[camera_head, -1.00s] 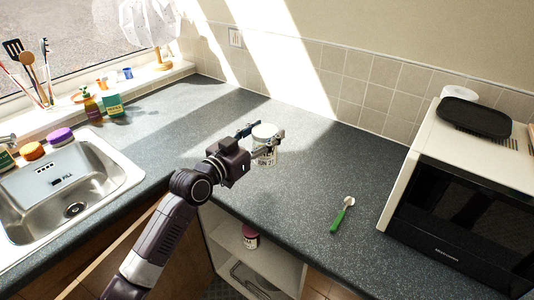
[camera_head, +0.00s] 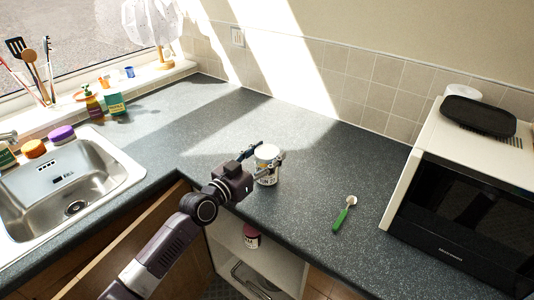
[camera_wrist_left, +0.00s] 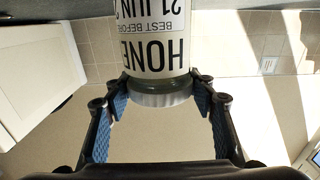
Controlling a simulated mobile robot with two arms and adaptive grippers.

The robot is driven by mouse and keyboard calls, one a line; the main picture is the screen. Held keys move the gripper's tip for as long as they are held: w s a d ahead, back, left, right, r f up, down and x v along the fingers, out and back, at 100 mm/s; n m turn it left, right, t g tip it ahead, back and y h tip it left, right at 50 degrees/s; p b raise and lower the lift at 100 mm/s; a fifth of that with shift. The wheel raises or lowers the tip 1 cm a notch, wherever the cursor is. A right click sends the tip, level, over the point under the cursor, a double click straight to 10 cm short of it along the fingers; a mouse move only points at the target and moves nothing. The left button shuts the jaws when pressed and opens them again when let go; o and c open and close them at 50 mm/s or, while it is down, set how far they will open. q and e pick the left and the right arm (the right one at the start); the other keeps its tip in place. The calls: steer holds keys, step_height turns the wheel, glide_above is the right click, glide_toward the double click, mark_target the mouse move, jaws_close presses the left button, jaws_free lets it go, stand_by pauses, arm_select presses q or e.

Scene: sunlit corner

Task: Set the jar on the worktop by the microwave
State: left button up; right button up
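The jar (camera_head: 267,168) is white-labelled with a pale lid and upright over the worktop (camera_head: 310,185), left of the microwave (camera_head: 465,200). My left gripper (camera_head: 272,152) has a finger on either side of its upper part and is shut on it. In the left wrist view the jar (camera_wrist_left: 152,40) appears upside down, with its lid between the fingertips (camera_wrist_left: 160,85); its label reads "HONE" and "BEST BEFORE". Whether its base touches the worktop I cannot tell. My right gripper is not in view.
A green-handled brush (camera_head: 345,213) lies between jar and microwave. A dark tray (camera_head: 478,115) is on the microwave. The sink (camera_head: 110,165) is at left. A dark-red jar (camera_head: 251,236) stands in the open cupboard below. The worktop behind the jar is clear.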

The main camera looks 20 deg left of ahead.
arm_select(q)
steer(key=o, duration=0.4)
steer(key=shift+r, duration=0.2)
steer(key=b+v, duration=0.1)
steer(key=v, duration=1.1)
steer(key=shift+f, duration=0.1)
